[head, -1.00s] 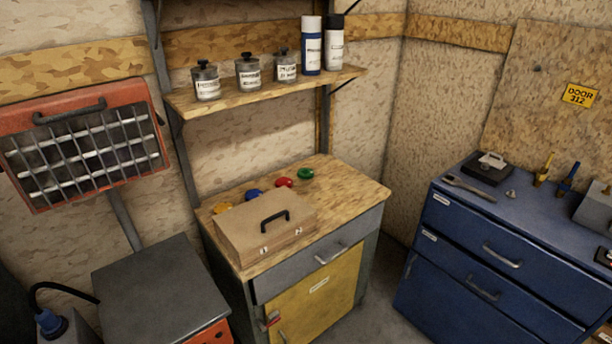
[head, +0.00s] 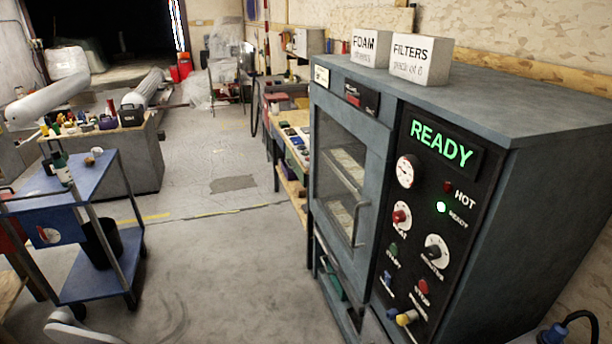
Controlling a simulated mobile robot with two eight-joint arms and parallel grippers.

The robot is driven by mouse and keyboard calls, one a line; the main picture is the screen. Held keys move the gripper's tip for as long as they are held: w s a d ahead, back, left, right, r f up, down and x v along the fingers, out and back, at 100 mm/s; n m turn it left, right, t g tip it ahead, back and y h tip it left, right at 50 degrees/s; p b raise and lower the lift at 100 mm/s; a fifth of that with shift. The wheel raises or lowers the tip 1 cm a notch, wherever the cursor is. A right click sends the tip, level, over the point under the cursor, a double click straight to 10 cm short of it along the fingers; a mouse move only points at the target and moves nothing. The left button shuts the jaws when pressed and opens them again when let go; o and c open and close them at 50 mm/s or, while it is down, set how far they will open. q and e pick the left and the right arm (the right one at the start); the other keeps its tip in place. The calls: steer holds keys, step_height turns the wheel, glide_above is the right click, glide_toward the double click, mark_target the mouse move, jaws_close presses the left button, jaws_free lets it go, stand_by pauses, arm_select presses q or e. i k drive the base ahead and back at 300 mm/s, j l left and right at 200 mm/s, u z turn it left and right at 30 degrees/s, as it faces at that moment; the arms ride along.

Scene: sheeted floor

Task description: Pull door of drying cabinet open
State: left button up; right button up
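The drying cabinet (head: 540,110) is a tall grey-blue metal box at the right of the head view. Its door (head: 378,160) has a grey frame and a window with racks or trays showing behind the glass. The door looks shut, flush with the front. A vertical bar handle (head: 356,226) is on the door's right side, beside the black control panel (head: 396,262). The panel's display (head: 441,144) reads READY in green, and a light by the small READY label is lit. Neither of my grippers shows in the head view.
Two boxes, FOAM (head: 371,48) and FILTERS (head: 420,62), stand on the cabinet's top. A blue cart (head: 88,185) stands at the left. A workbench (head: 291,150) runs behind the cabinet. The grey floor (head: 215,270) before the cabinet is mostly clear.

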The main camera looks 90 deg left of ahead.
mark_target(381, 140)
steer(key=u, duration=2.9)
steer(key=i+j+u, duration=0.15)
steer(key=i+u, duration=0.45)
steer(key=i, duration=0.25)
